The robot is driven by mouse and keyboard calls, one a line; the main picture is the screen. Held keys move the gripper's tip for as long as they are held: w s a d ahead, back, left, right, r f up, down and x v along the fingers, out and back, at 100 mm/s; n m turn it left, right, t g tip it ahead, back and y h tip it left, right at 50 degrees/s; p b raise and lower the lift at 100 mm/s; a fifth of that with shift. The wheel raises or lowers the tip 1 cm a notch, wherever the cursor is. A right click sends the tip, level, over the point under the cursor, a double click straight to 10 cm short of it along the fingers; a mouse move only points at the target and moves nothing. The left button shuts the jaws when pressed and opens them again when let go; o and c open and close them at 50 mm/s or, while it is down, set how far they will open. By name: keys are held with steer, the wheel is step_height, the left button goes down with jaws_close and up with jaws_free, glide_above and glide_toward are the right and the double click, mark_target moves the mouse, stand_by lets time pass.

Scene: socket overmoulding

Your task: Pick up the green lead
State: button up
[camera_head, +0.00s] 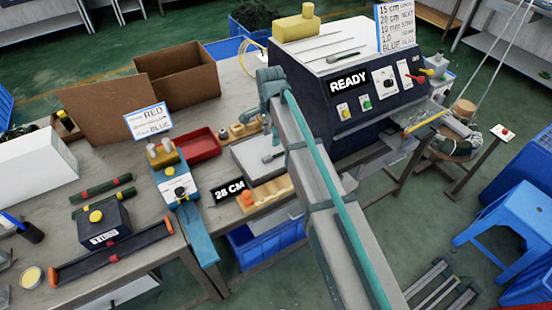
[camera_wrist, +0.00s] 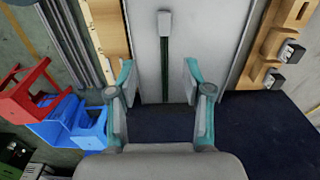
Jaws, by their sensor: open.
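A dark green lead (camera_wrist: 166,70) with a grey block-shaped end (camera_wrist: 165,22) lies straight on a pale grey plate (camera_wrist: 145,48) in the wrist view. My gripper (camera_wrist: 160,88) is open, its two fingers apart on either side of the lead's near part. Nothing is held. How far the fingertips are above the plate is hard to tell. In the head view my gripper (camera_head: 268,112) is over the grey plate (camera_head: 250,150) on the bench, and my arm hides part of it. I cannot make out the green lead surely there.
Wooden holders (camera_head: 268,194) flank the plate. A red tray (camera_head: 197,147) and blue tester (camera_head: 178,186) stand left. The dark machine (camera_head: 350,125) marked READY stands right of my arm. An open cardboard box (camera_head: 180,80) is behind.

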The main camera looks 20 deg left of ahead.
steer(key=p, duration=0.2)
glide_above(270, 156)
steer(key=f, duration=0.5)
steer(key=shift+s, duration=0.25)
steer(key=shift+w+d+f+p, duration=0.15)
steer(key=shift+f+p, duration=0.8)
steer(key=shift+f, duration=1.75)
jaws_close()
